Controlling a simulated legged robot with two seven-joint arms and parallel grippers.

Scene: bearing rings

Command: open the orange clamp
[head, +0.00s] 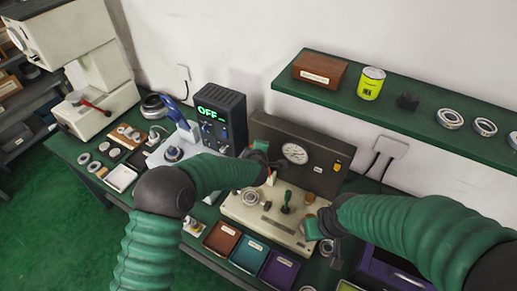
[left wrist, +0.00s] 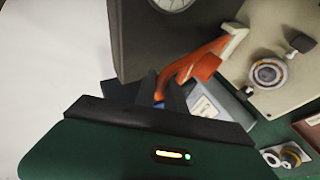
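The orange clamp (left wrist: 205,62) has a curved orange handle on a pale base, at the edge of the beige fixture plate. In the head view only a small part of the clamp (head: 269,174) shows beside my left gripper (head: 262,160). In the left wrist view the dark fingers of my left gripper (left wrist: 164,94) lie close on both sides of the handle's tip, with orange showing between them; they look shut on it. My right gripper (head: 330,240) is at the fixture's right front edge; its finger gap is unclear and nothing is seen in it.
The fixture plate (head: 262,215) carries a ring post, a green-handled lever (head: 286,198) and knobs. A grey gauge box (head: 325,170) stands behind it. Red, teal and purple bins (head: 222,238) lie in front. A black OFF-display unit (head: 221,115) stands left. A green shelf (head: 420,115) hangs above right.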

